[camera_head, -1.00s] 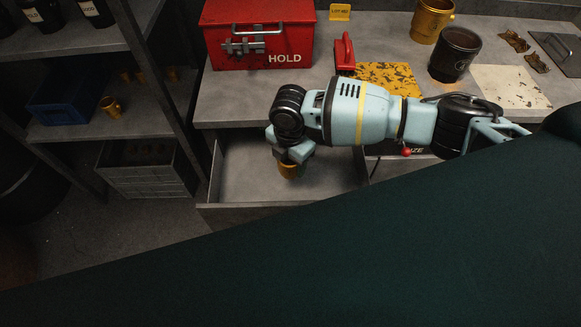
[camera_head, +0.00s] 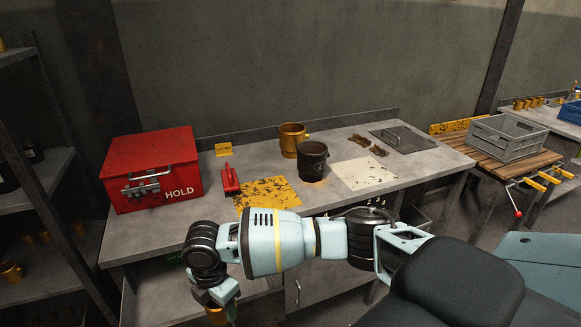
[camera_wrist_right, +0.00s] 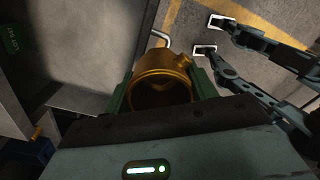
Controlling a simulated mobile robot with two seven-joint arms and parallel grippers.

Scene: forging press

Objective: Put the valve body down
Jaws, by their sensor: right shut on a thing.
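In the right wrist view the valve body (camera_wrist_right: 163,66) sits between the two green fingers of the gripper (camera_wrist_right: 162,88). Its round open mouth faces the camera and a short side stub points right. Nothing is seen touching its underside, which is hidden. My left gripper is not in view.
The bench (camera_head: 255,170) holds a red HOLD box (camera_head: 150,170), a red-handled tool (camera_head: 230,180), a worn yellow plate (camera_head: 267,194), a brass vessel (camera_head: 293,138), a dark vessel (camera_head: 312,160) and a pale plate (camera_head: 362,173). Dark jointed parts (camera_wrist_right: 250,85) of unclear identity show in the wrist view.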

